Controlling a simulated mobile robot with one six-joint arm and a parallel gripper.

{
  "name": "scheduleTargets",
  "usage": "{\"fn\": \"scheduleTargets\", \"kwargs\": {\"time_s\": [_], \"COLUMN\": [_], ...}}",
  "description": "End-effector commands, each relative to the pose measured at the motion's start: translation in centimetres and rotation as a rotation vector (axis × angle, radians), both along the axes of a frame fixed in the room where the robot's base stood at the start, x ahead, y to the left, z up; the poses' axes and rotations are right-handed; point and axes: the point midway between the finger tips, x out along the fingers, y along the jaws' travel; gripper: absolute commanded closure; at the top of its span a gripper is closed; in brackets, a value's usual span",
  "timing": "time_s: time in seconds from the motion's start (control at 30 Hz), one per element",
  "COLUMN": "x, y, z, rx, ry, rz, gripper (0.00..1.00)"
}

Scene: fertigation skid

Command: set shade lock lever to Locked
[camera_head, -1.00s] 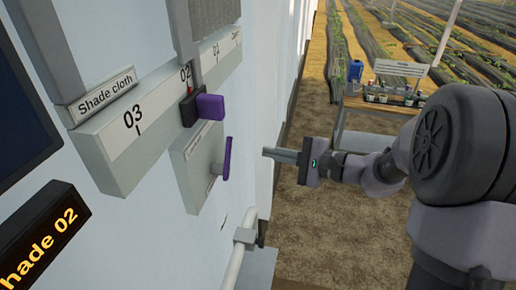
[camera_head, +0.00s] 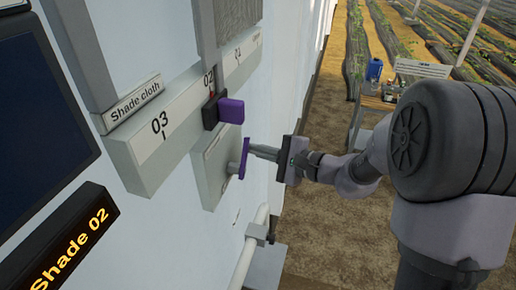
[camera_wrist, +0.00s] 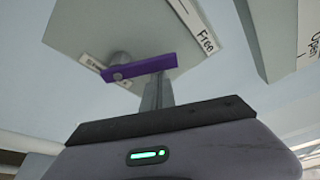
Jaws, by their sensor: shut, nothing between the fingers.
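The shade lock lever is a purple bar (camera_head: 245,158) on a short grey pivot, mounted on a pale plate (camera_head: 215,170) on the wall. In the wrist view the lever (camera_wrist: 140,66) lies across the plate, and a label reading "Free" (camera_wrist: 206,40) is on the plate's edge. Another label near the pivot is partly hidden by the lever and cannot be read. My gripper (camera_head: 252,150) is shut and empty, with its fingertips at the lever, close to or touching it. The wrist view also shows the fingers (camera_wrist: 156,88) right beside the lever's side; contact cannot be told for certain.
A purple slider knob (camera_head: 231,110) on a black block sits just above the plate, near the 02 mark of the Shade cloth scale (camera_head: 160,140). An amber display (camera_head: 70,250) reads "Shade 02". A pipe (camera_head: 254,240) runs below. Open ground lies to the right.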

Motion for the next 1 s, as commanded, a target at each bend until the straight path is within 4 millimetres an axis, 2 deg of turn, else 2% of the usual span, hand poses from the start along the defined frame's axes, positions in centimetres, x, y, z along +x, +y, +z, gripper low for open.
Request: {"fn": "scheduleTargets", "kwargs": {"time_s": [0.63, 1.0], "x": [-0.6, -2.0], "y": [0.2, 0.7], "z": [0.0, -0.2], "rx": [-0.048, -0.148], "ry": [-0.134, -0.412], "rz": [0.0, 0.0], "gripper": [1.0, 1.0]}}
